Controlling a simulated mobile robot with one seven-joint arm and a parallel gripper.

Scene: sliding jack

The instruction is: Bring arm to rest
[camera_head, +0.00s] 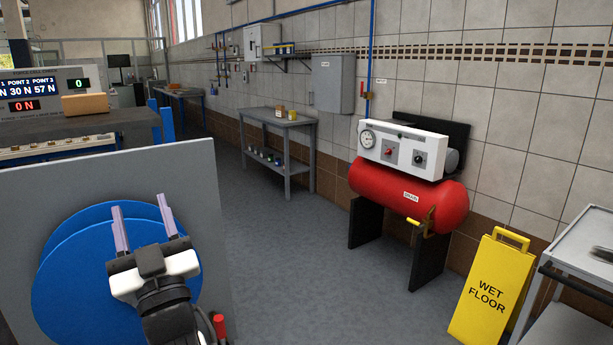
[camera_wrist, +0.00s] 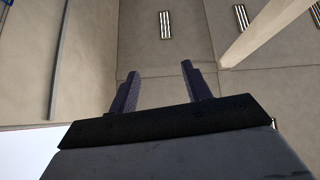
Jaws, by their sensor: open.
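My gripper (camera_head: 143,222) is raised at the lower left of the head view, in front of a grey panel with blue round discs. Its two fingers point up and stand apart, with nothing between them. In the wrist view my gripper (camera_wrist: 158,88) also shows open and empty, with the ceiling and walls behind it. My wrist and forearm below it run out of the bottom of the head view.
A grey panel (camera_head: 205,215) with blue discs (camera_head: 65,270) stands behind my gripper. A workbench (camera_head: 80,125) with displays is at the far left. A red tank (camera_head: 395,190), a yellow wet floor sign (camera_head: 490,290) and a cart (camera_head: 590,240) stand right. The middle floor is clear.

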